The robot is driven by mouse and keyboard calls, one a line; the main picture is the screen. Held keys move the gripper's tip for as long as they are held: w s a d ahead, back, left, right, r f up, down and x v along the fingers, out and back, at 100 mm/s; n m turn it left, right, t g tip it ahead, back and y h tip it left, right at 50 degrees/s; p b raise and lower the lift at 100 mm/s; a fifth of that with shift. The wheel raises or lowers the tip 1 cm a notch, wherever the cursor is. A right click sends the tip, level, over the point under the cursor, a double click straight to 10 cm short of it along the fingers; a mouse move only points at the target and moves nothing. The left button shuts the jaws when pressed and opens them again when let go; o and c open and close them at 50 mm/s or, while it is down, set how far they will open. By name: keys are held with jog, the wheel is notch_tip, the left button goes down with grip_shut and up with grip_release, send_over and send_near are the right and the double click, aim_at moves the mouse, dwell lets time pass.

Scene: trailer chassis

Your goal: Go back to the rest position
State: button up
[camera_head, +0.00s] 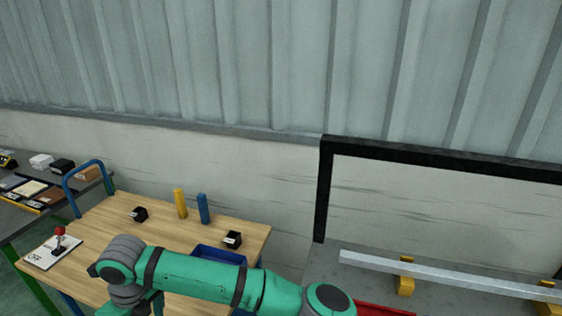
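My arm, green with grey joints, crosses the lower middle of the head view in front of the wooden table (180,215). My gripper does not show; the arm's end runs out below the bottom edge of the picture. On the table stand a yellow block (180,203) and a blue block (203,208), both upright. Two small black blocks (139,214) lie apart on the table. A blue tray (215,256) is partly hidden behind my arm. A lever with a red knob (59,232) stands on a white plate marked OFF at the table's left.
A blue handle (84,172) rises at the table's back left. A grey table (98,186) with several small items is at far left. At right, a black frame (325,190) and a long metal bar (440,276) on yellow supports stand over a grey surface. A corrugated wall is behind.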

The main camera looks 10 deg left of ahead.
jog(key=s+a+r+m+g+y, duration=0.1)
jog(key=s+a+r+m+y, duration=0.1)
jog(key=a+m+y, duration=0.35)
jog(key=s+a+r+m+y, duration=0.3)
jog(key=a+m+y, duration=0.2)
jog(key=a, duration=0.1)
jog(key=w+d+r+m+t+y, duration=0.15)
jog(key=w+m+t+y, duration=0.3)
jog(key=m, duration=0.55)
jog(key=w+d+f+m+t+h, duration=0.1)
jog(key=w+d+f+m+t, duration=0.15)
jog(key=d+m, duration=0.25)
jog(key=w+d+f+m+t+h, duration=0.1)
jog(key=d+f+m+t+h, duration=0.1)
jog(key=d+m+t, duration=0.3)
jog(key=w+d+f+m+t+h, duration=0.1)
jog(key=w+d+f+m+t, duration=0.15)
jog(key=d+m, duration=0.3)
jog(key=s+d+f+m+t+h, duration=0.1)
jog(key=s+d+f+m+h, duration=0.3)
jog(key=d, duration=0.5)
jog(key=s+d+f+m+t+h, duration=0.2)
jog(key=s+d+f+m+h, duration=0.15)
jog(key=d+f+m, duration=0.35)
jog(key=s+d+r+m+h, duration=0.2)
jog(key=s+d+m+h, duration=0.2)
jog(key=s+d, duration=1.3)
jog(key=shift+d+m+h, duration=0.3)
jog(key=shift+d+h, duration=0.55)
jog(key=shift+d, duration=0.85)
